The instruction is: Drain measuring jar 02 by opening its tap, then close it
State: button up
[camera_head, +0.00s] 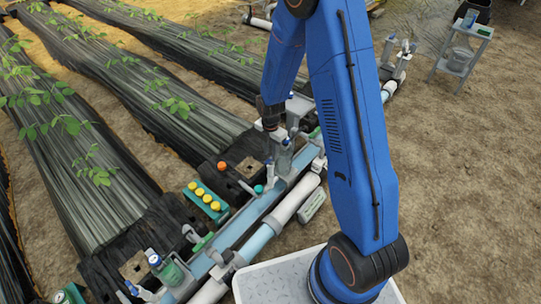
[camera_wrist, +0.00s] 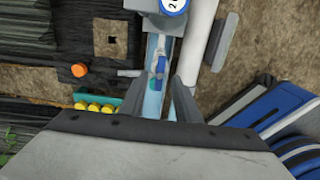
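In the head view my gripper (camera_head: 271,122) is above a clear jar (camera_head: 284,158) on the skid, partly hidden by my arm.
A teal block with yellow caps (camera_head: 204,199) and an orange knob (camera_head: 222,166) lie left of the pipes. A white pipe (camera_head: 297,198) runs alongside. A grey stand (camera_head: 460,54) is far right, with bare soil between.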

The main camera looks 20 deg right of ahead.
jog(key=shift+f, duration=1.15)
grip_shut()
